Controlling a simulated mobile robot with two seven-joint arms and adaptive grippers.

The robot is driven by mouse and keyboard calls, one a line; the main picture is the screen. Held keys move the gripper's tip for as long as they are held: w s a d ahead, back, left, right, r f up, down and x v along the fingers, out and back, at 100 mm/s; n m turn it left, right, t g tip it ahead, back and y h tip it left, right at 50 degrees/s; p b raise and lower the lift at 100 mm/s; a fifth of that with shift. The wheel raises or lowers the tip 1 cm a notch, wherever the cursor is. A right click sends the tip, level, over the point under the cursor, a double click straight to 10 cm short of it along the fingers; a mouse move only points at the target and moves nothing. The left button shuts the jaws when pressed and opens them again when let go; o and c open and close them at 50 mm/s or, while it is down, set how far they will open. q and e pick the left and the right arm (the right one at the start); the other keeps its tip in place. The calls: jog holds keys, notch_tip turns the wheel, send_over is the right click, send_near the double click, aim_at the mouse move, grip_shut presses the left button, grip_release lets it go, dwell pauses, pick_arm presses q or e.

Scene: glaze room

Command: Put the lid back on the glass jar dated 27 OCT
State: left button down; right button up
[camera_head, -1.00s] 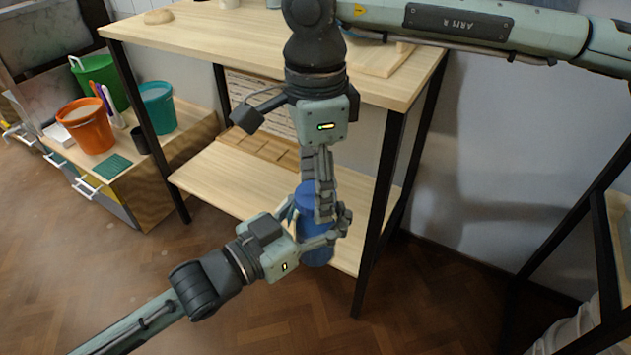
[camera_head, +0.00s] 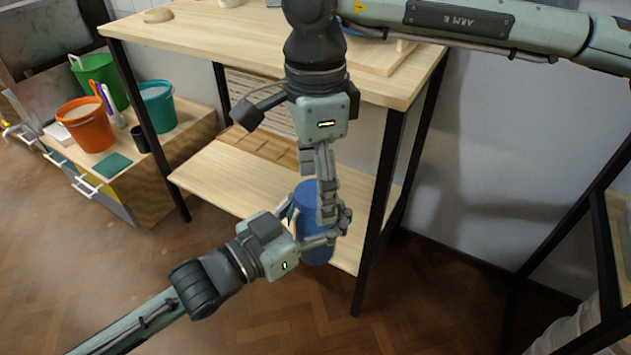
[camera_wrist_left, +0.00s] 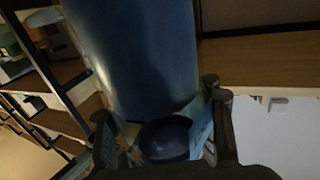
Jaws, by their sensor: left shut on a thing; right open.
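A blue cylinder (camera_head: 310,196) shows behind my gripper fingers in the head view, partly hidden. It also fills the middle of the left wrist view (camera_wrist_left: 145,55). No date shows on it, and I cannot tell whether it is the glass jar. My left gripper (camera_head: 312,232) comes in from the lower left and appears shut on the blue cylinder. A dark blue rounded shape (camera_wrist_left: 165,139) shows between its fingers in the wrist view. My right gripper (camera_head: 332,212) points down from above, open, its fingers overlapping the cylinder in view. I cannot make out a lid.
A wooden table (camera_head: 190,45) with black legs stands behind my grippers, with a lower shelf (camera_head: 225,185). At left, a low cabinet (camera_head: 155,185) carries an orange bucket (camera_head: 86,128), a green bucket (camera_head: 100,75) and a teal bucket (camera_head: 157,108). A dark frame stands at right. The floor in front is clear.

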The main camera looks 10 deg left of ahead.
notch_tip(320, 180, up, 12)
dwell(0.4)
dwell(0.5)
